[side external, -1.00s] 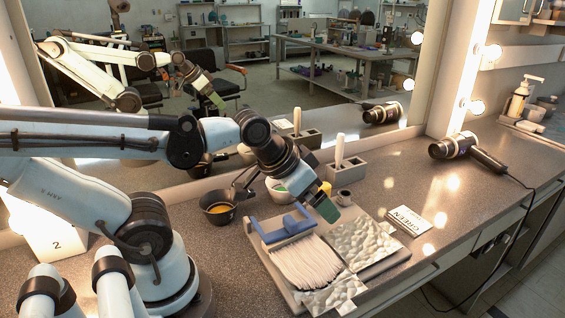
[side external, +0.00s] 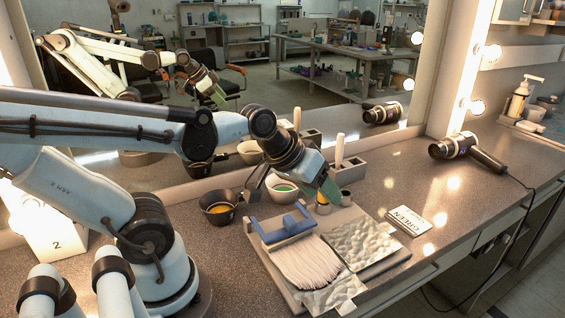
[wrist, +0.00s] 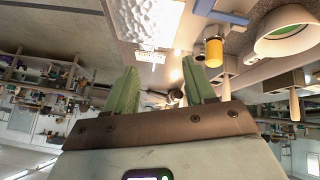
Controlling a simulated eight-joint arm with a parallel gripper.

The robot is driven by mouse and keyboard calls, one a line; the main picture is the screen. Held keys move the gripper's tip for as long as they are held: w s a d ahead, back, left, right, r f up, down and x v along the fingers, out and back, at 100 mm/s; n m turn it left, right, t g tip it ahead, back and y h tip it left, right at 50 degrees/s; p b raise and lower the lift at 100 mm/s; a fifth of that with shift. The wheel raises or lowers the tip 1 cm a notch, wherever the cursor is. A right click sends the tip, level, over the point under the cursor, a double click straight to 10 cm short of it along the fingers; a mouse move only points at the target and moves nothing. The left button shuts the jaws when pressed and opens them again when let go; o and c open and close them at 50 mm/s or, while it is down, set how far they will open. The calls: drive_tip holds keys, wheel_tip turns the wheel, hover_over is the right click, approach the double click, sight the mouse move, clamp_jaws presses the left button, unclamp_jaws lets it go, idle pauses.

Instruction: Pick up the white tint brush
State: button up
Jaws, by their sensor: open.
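The white tint brush (side external: 340,150) stands upright in a grey block holder (side external: 352,171) near the mirror, with only its pale handle showing above the block. In the wrist view, which is upside down, the brush (wrist: 226,89) shows beyond the right finger, partly hidden by it. My gripper (side external: 331,190) is open and empty, above the back of the tray, in front of and slightly left of the holder and apart from the brush. Its green fingers also show spread in the wrist view (wrist: 159,66).
A white bowl with green tint (side external: 281,188), a dark bowl with orange tint (side external: 218,208) and a yellow jar (side external: 322,208) stand near the gripper. A tray (side external: 286,292) carries a hair swatch and foil. A hair dryer (side external: 455,146) lies right. The mirror repeats the brush.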

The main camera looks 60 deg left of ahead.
drive_tip(key=w+a+r+n+t, duration=0.1)
drive_tip(key=w+a+n+t, duration=0.35)
drive_tip(key=a+n, duration=0.9)
drive_tip(key=w+a+n+t, duration=0.2)
drive_tip(key=w+a+n, duration=0.55)
drive_tip(key=n, duration=1.05)
hover_over(339, 159)
drive_tip(key=s+a, duration=0.1)
drive_tip(key=s, duration=0.2)
wheel_tip(339, 159, down, 2)
drive_tip(key=shift+g, duration=0.25)
drive_tip(key=shift+f+x, duration=0.2)
drive_tip(key=shift+x, duration=2.85)
drive_tip(key=shift+s+a, duration=0.1)
clamp_jaws()
